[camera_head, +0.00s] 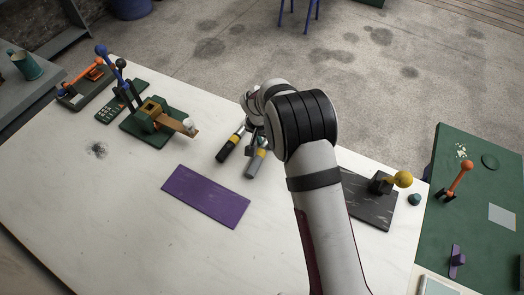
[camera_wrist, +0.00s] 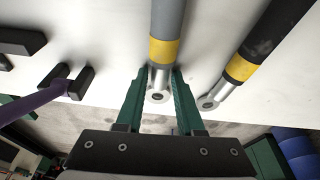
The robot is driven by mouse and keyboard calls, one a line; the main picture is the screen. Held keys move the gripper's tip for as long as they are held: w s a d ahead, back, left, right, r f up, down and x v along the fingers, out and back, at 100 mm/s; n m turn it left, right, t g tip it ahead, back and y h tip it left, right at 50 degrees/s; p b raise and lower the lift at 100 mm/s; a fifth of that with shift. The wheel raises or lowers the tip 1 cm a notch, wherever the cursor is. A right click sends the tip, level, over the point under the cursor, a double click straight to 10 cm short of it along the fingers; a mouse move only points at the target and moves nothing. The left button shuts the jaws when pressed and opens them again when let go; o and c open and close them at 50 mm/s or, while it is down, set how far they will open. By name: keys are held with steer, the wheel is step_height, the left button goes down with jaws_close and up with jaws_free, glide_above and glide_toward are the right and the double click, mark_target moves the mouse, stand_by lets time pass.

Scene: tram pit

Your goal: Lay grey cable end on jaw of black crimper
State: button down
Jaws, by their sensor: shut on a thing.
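The grey cable end (camera_head: 257,163) has a yellow band and a metal lug with a hole. In the wrist view, the green fingers of my gripper (camera_wrist: 161,78) are shut on the lug of the grey cable end (camera_wrist: 170,20), one finger on each side. In the head view my wrist mostly hides the gripper. A black block with a yellow ball on a black marbled plate (camera_head: 370,212) stands at the right, partly behind my arm. It may be the black crimper; I cannot make out its jaw.
A black cable end (camera_head: 230,147) with a yellow band lies close beside the grey one. A purple mat (camera_head: 206,196) lies in front. A green-based lever device (camera_head: 155,125) and an orange-lever device (camera_head: 85,85) stand at the left. The white table's front is clear.

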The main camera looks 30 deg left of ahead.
mark_target(265, 143)
stand_by(0.4)
steer(key=shift+w+v, duration=0.25)
steer(key=shift+v, duration=0.7)
steer(key=shift+w+v, duration=0.2)
steer(key=shift+v, duration=0.8)
steer(key=shift+w+v, duration=0.25)
steer(key=shift+v, duration=0.7)
steer(key=shift+r, duration=0.2)
